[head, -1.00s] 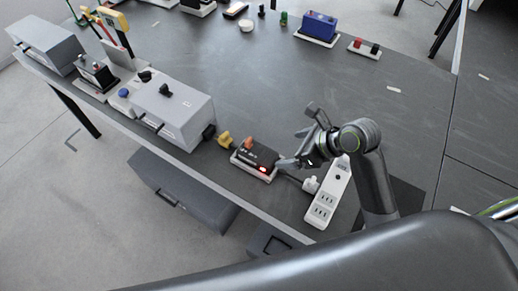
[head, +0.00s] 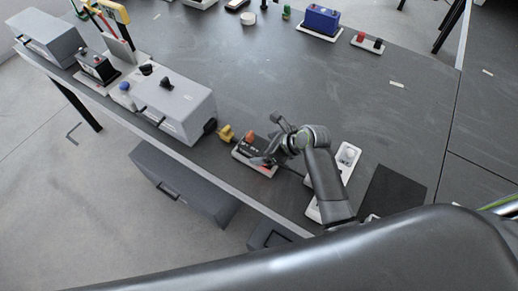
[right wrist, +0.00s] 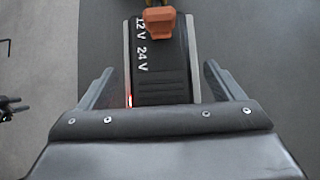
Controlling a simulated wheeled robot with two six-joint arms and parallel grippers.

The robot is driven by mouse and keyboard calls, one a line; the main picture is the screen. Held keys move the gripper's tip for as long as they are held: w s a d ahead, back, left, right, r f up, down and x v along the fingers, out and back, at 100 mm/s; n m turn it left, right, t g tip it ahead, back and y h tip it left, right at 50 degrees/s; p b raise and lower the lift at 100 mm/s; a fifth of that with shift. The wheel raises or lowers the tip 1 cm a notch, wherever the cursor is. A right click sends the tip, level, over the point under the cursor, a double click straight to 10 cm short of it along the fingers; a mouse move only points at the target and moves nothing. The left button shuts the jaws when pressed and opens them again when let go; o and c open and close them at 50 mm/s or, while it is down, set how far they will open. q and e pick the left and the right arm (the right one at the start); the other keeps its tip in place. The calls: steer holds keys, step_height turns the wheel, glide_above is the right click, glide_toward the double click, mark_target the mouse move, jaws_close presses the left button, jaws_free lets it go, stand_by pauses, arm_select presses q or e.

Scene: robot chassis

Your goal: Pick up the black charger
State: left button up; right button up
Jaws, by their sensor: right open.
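The black charger (head: 243,148) lies on a light base on the dark table, near its front edge. It carries an orange clamp and "12 V" and "24 V" lettering. A yellow clamp (head: 226,133) sits beside it. My right gripper (head: 268,141) is at the charger's right end and hides part of it. In the right wrist view the charger (right wrist: 160,70) lies between the spread fingers of my right gripper (right wrist: 159,68), with a gap on each side. The gripper is open and empty. My left gripper is not in view.
A grey box (head: 178,108) stands left of the charger. A white power strip (head: 347,157) lies to the right, partly behind my right arm. The table's middle is clear.

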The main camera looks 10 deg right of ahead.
steer(key=shift+x, duration=1.2)
steer(key=c, duration=1.4)
